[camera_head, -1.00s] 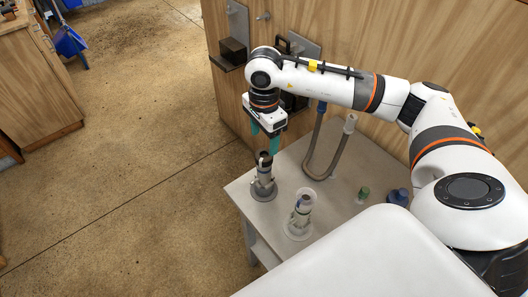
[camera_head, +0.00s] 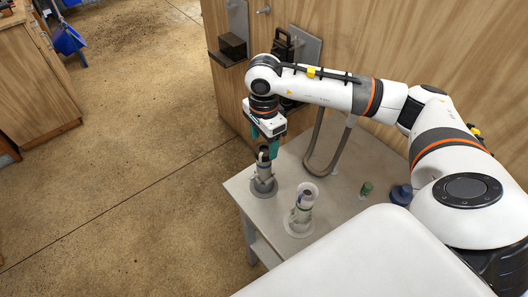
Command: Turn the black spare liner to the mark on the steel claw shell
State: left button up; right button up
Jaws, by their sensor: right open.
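A steel claw shell (camera_head: 264,178) stands upright on a round grey base near the table's left corner. The dark liner's top (camera_head: 263,151) shows at its upper end, partly hidden by my gripper. A mark on the shell is too small to make out. My right gripper (camera_head: 267,151) points down with teal fingers open at the liner's top, one to each side. I cannot tell whether the fingers touch it. My left gripper is out of view.
A second, pale shell (camera_head: 303,208) stands on a white round base close by to the right. A small green item (camera_head: 366,189) and a blue item (camera_head: 401,194) stand further right. A grey hose (camera_head: 315,163) loops behind. The grey table (camera_head: 246,193) has clear room between them.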

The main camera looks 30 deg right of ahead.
aim_at(264, 148)
jog(key=shift+f+b, duration=2.05)
jog(key=shift+f, duration=0.25)
jog(key=c, duration=1.4)
jog(key=shift+m+b, duration=0.4)
jog(key=shift+m, duration=1.1)
jog(key=shift+m+b, duration=0.3)
jog(key=shift+m, duration=1.2)
